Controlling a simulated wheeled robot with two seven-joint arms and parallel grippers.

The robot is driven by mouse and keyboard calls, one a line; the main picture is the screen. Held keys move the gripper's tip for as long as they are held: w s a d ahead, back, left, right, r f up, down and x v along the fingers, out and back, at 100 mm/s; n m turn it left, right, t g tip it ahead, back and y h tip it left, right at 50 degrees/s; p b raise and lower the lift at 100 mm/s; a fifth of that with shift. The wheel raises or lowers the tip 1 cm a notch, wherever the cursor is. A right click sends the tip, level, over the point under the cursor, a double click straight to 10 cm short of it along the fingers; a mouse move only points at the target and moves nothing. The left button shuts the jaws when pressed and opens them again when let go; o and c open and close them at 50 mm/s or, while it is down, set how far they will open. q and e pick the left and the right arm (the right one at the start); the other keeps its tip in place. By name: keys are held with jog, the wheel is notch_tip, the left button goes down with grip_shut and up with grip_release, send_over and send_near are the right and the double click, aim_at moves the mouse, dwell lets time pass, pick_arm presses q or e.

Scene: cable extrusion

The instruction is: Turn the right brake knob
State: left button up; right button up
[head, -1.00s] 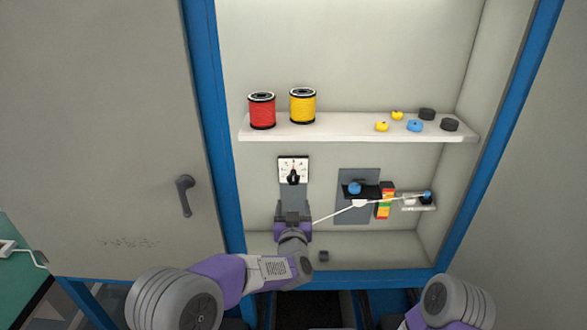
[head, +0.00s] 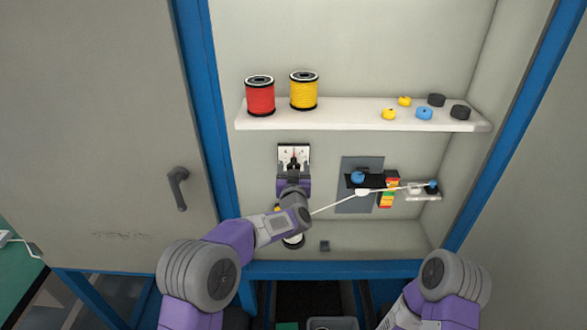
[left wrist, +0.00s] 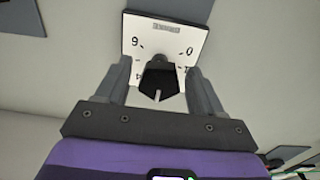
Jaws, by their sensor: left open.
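A black knob (left wrist: 160,80) sits on a white numbered dial plate (left wrist: 137,40), with a white pointer mark toward the bottom of the left wrist view. The plate (head: 294,151) is on the back wall in the head view, under the shelf's left part. My left gripper (left wrist: 159,77) is open, with one finger on each side of the knob and visible gaps between. In the head view my left gripper (head: 293,170) covers the lower part of the plate. My right gripper is out of view; only my right arm shows.
A shelf (head: 340,122) above holds a red spool (head: 260,96), a yellow spool (head: 304,91) and several small discs. To the right is a grey panel (head: 350,205) with a blue knob (head: 358,177). A white strand runs across it to the right.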

pick_arm(q)
jog(key=shift+w, duration=0.2)
jog(key=c, duration=0.9)
jog(key=shift+f, duration=0.1)
jog(key=n+b, duration=0.3)
jog(key=shift+f+n, duration=0.1)
jog(key=shift+n, duration=0.2)
jog(key=shift+n+b, duration=1.35)
jog(key=shift+n, duration=0.75)
